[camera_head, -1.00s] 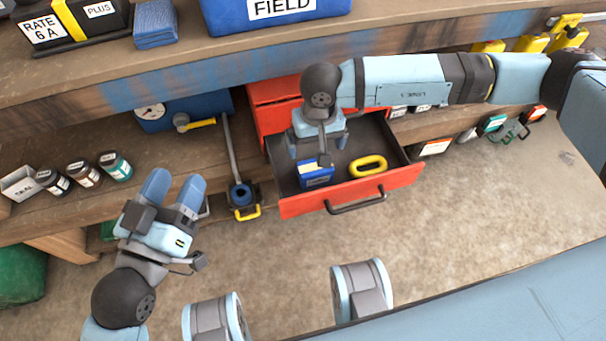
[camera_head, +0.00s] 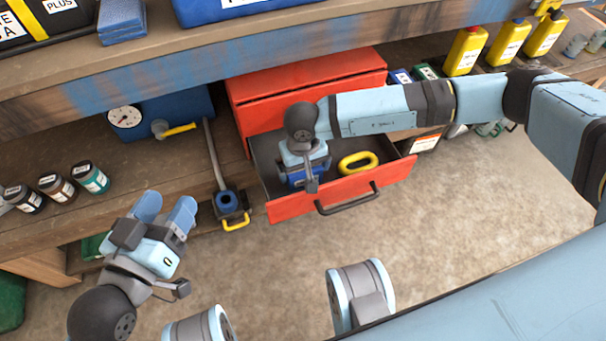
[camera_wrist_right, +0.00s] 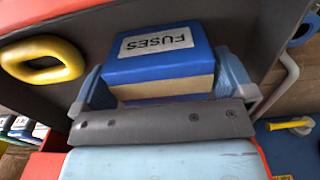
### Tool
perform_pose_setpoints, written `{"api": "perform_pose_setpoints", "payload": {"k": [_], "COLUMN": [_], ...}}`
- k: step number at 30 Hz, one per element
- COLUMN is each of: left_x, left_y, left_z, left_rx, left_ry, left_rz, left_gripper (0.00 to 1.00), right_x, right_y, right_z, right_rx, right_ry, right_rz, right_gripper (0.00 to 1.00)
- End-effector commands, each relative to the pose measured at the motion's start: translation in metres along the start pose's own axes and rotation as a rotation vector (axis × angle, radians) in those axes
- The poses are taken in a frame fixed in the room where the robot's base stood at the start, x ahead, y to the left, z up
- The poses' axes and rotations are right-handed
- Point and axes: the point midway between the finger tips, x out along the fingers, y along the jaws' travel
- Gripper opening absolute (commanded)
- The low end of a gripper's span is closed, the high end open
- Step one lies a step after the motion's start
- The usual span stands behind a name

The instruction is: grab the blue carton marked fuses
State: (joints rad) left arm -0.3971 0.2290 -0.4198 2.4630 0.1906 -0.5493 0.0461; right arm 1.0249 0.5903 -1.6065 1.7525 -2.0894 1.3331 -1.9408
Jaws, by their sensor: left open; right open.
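The blue carton marked FUSES (camera_wrist_right: 158,55) lies in the open red drawer. In the right wrist view its labelled face and a pale side show between the fingers of my right gripper (camera_wrist_right: 165,88). One finger is on each side of the carton, and I cannot tell whether they touch it. In the head view my right gripper (camera_head: 303,165) is over the drawer and hides most of the carton (camera_head: 298,182). My left gripper (camera_head: 167,208) is open and empty, left of the drawer above the floor.
The red drawer (camera_head: 345,197) stands pulled out, with a yellow ring-shaped item (camera_head: 358,162) right of the carton. The workbench edge (camera_head: 240,60) is above. Floor in front is clear.

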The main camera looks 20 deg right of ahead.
Motion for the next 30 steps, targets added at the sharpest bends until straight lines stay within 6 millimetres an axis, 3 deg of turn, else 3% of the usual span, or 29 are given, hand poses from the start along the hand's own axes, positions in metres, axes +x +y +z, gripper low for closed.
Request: {"api": "perform_pose_setpoints", "payload": {"k": [1, 3, 10, 15, 24, 30], "left_x": [0.002, 0.002, 0.002, 0.002, 0.002, 0.0], "left_y": [-0.003, -0.004, -0.004, -0.004, -0.003, 0.001], "left_z": [0.002, 0.0, -0.003, -0.003, -0.005, -0.012], "left_rx": [0.022, 0.04, 0.047, 0.046, 0.044, 0.002], "left_ry": [0.015, 0.024, 0.028, 0.028, 0.028, 0.007], "left_rz": [0.0, -0.001, -0.001, -0.001, 0.0, 0.005], "left_gripper": [0.57, 0.57, 0.57, 0.57, 0.57, 0.57], "right_x": [0.012, 0.017, 0.016, 0.016, 0.012, -0.022], "right_y": [0.0, 0.0, 0.0, 0.0, 0.0, 0.0], "right_z": [0.001, 0.0, 0.0, 0.0, 0.0, -0.001], "right_rx": [-0.001, -0.001, -0.001, -0.001, -0.001, -0.001], "right_ry": [-0.001, 0.0, 0.001, 0.001, 0.001, 0.003], "right_rz": [0.0, 0.0, -0.001, -0.001, -0.001, -0.001], "right_gripper": [1.0, 1.0, 1.0, 0.66, 0.66, 0.66]}}
